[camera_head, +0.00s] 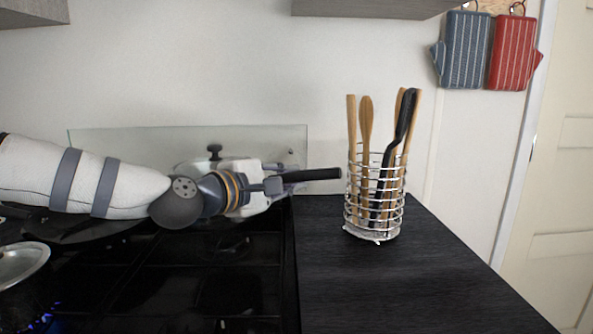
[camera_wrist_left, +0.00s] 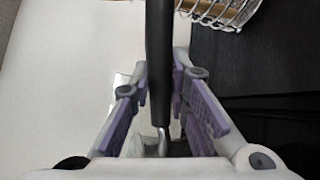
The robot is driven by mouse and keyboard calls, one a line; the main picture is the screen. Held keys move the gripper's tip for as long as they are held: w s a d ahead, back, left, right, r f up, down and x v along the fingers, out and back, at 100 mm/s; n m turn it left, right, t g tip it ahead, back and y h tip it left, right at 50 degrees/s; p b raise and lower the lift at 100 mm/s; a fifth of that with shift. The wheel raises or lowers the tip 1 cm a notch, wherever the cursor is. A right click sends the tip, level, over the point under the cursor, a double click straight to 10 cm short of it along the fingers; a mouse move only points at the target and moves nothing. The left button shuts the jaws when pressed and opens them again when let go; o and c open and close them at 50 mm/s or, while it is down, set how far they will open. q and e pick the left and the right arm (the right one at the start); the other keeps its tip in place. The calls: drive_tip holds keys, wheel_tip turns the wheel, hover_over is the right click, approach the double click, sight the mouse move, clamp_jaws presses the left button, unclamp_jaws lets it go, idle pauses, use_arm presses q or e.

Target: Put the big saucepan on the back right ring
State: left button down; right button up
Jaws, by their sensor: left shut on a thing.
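My left gripper (camera_head: 274,184) is at the back right of the black hob (camera_head: 205,285). It is shut on a black handle (camera_head: 318,174), which sticks out to the right toward the utensil holder. In the left wrist view the handle (camera_wrist_left: 159,60) runs between the two purple-padded fingers, with a metal end near the palm. I take this to be the big saucepan's handle; the pan's body is mostly hidden behind my arm and gripper. A dark knob (camera_head: 214,150) shows just above my wrist; I cannot tell what it belongs to. My right gripper is out of view.
A wire holder (camera_head: 372,236) with wooden and black utensils stands on the dark counter (camera_head: 430,285), close to the handle's tip. A metal pan (camera_head: 22,265) is at the left, near blue flames (camera_head: 42,320). A glass panel (camera_head: 120,140) stands behind the hob.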

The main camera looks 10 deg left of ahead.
use_arm(q)
wheel_tip(320, 180, down, 6)
drive_tip(key=w+a+b, duration=0.1)
drive_tip(key=w, duration=0.1)
drive_tip(key=shift+w+a, duration=0.2)
drive_tip(key=shift+w, duration=0.1)
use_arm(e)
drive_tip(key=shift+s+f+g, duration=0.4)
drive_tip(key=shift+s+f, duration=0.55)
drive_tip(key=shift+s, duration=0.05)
use_arm(q)
drive_tip(key=shift+f, duration=0.2)
drive_tip(key=c, duration=1.5)
unclamp_jaws()
drive_tip(key=shift+c, duration=0.2)
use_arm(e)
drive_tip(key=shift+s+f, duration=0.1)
use_arm(q)
drive_tip(key=shift+f, duration=0.1)
